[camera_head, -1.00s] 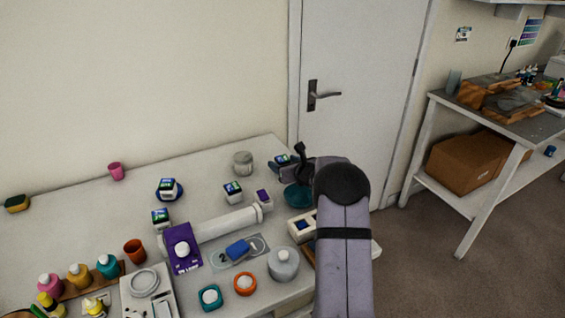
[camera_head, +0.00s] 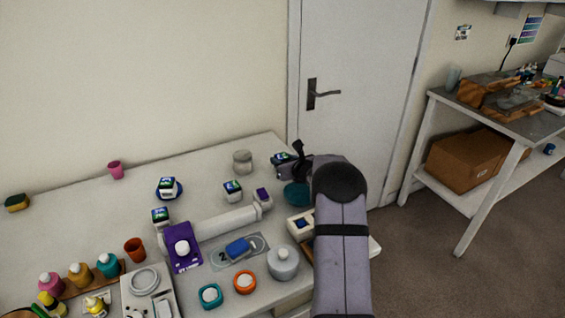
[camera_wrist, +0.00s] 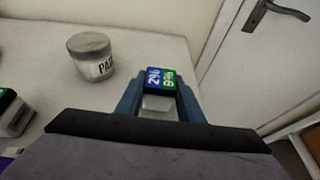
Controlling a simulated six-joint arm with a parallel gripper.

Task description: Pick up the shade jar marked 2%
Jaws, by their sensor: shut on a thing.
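The shade jar marked 2% (camera_wrist: 160,79) is small, with a clear body and a blue and green top. In the wrist view the 2% shows on the blue half. My gripper (camera_wrist: 162,92) is shut on it, a blue finger on each side. In the head view the jar (camera_head: 280,158) shows at the table's back right, left of my dark wrist. My arm hides part of the gripper there. I cannot tell how far the jar is off the table.
A grey-lidded jar (camera_head: 242,161) stands left of the gripper; its label is partly readable in the wrist view (camera_wrist: 91,56). Similar small jars (camera_head: 232,190) (camera_head: 160,216) stand further left, one on a blue dish (camera_head: 180,190). A teal round thing (camera_head: 296,194) is below my wrist.

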